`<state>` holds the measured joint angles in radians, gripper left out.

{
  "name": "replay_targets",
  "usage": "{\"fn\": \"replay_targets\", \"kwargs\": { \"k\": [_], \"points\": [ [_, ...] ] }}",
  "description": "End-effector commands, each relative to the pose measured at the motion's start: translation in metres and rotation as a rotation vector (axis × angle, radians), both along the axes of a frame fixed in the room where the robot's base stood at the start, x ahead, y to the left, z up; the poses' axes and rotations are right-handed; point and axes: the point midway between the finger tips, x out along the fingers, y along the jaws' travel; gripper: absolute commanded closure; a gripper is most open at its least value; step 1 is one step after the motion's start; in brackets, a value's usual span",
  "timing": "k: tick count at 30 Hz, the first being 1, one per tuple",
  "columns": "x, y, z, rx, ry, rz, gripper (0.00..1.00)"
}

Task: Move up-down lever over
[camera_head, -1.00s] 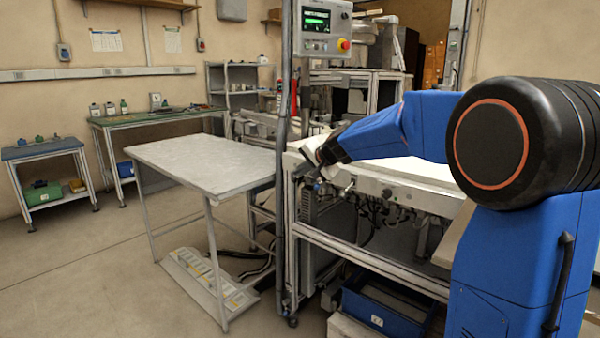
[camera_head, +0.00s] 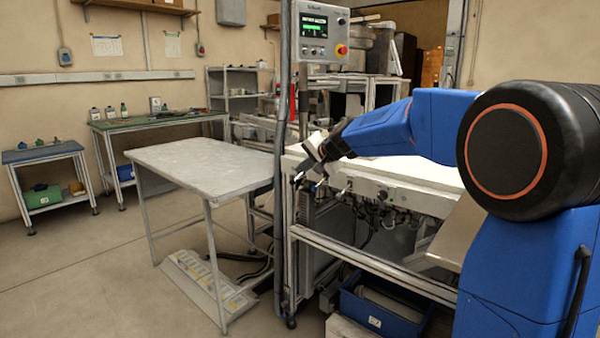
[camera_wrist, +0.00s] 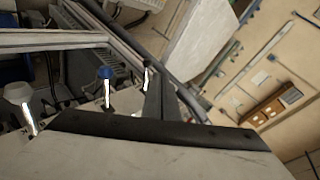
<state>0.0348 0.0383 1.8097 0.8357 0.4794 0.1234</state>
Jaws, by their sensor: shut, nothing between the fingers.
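Several small levers stand on the front of the machine. In the wrist view one has a blue knob (camera_wrist: 105,73), one a pale grey knob (camera_wrist: 18,92) and one a dark tip (camera_wrist: 147,66). I cannot tell which is the up-down lever. In the head view, a pale lever (camera_head: 347,185) sticks out right of my gripper (camera_head: 299,177). My gripper is shut and empty at the machine's front left corner, close to the levers. In the wrist view its dark fingers (camera_wrist: 160,92) are beside the dark-tipped lever; contact cannot be made out.
A grey-topped table (camera_head: 200,160) stands left of the machine. A vertical post (camera_head: 281,170) rises close beside my gripper, with a control panel (camera_head: 320,35) above. A blue bin (camera_head: 372,310) sits low under the machine. The floor at left is clear.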

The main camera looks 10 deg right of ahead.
Motion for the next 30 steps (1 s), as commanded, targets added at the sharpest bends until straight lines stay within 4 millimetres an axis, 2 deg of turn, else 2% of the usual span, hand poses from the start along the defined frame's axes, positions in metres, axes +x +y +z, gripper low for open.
{"fn": "replay_targets", "kwargs": {
  "k": [9, 15, 21, 30],
  "points": [
    [-0.051, -0.012, 0.029, 0.001, -0.003, -0.001, 1.00],
    [-0.075, -0.017, 0.041, -0.001, -0.001, 0.000, 1.00],
    [-0.087, -0.019, 0.046, 0.000, 0.001, 0.001, 1.00],
    [-0.088, -0.019, 0.047, 0.000, 0.001, 0.001, 1.00]
  ]
}}
